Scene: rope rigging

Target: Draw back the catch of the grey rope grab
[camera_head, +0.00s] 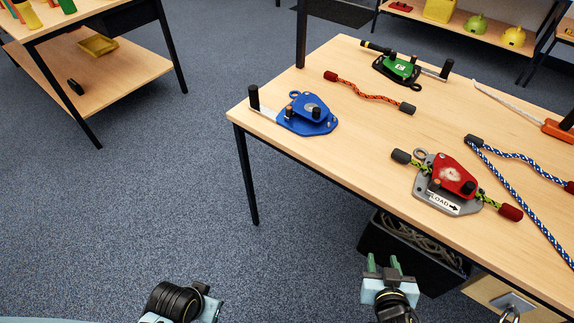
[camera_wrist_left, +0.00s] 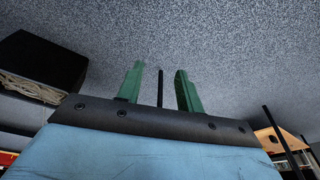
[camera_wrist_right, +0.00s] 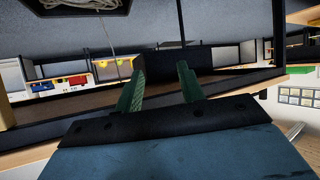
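The grey rope grab (camera_head: 428,200) lies on the wooden table (camera_head: 365,185) at the right of the head view. It has a grey base, a red cover (camera_head: 455,172) and a white label reading LOAD with an arrow. A yellow-green rope (camera_head: 486,200) runs through it, with a dark end at left and a red end at right. Small pegs stand on it; I cannot tell which part is the catch. My right gripper (camera_head: 383,265) is open and empty, off the table's front edge, below and left of the grab. My left gripper (camera_wrist_left: 160,75) is open and empty, far from the table.
A blue device (camera_head: 305,115) sits at the table's left corner and a green device (camera_head: 398,67) at the back. An orange cord (camera_head: 368,96) lies between them. A blue-white rope (camera_head: 510,185) lies right of the grab. A black bin (camera_head: 408,250) stands below the front edge.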

